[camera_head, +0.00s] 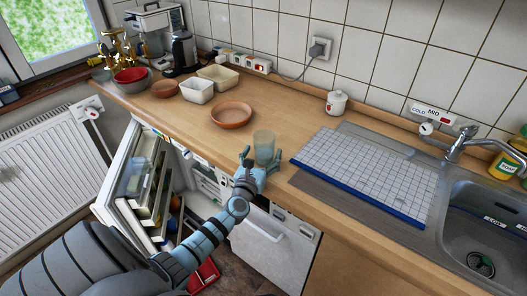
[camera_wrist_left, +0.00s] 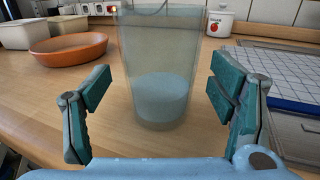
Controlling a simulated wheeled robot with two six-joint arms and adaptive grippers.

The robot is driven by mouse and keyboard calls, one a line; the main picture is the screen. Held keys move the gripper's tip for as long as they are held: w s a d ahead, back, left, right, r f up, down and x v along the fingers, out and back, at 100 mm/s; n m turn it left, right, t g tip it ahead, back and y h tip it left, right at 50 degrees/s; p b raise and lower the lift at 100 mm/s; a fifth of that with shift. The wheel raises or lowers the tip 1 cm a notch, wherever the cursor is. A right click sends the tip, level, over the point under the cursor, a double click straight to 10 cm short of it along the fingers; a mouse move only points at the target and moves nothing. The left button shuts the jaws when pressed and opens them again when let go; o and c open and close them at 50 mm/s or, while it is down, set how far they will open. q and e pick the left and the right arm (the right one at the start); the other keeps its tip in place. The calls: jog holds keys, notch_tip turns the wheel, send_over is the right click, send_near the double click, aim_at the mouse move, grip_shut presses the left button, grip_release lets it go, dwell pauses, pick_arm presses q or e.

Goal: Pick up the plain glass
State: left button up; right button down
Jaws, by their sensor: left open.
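The plain glass (camera_head: 264,147) is a clear, slightly greenish tumbler standing upright on the wooden counter near its front edge. In the left wrist view the glass (camera_wrist_left: 162,65) is large and central, with a thick pale base. My left gripper (camera_head: 259,167) is open at the front edge of the counter, close to the glass. In the left wrist view its two fingers (camera_wrist_left: 160,100) stand on either side of the glass, with visible gaps to both sides. The fingers do not touch it. My right gripper is not in view.
An orange-brown bowl (camera_head: 232,115) sits behind and left of the glass. A white-and-blue gridded mat (camera_head: 365,167) lies to the right, before the sink (camera_head: 487,225). A lidded white jar (camera_head: 336,103) stands near the wall. The open fridge door (camera_head: 125,185) is below left.

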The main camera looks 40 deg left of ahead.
pick_arm(q)
jog(key=shift+w+a+f, duration=0.2)
jog(key=shift+w, duration=0.3)
jog(key=c, duration=1.5)
notch_tip(320, 180, up, 10)
jog(key=p, duration=0.8)
jog(key=shift+s, duration=0.1)
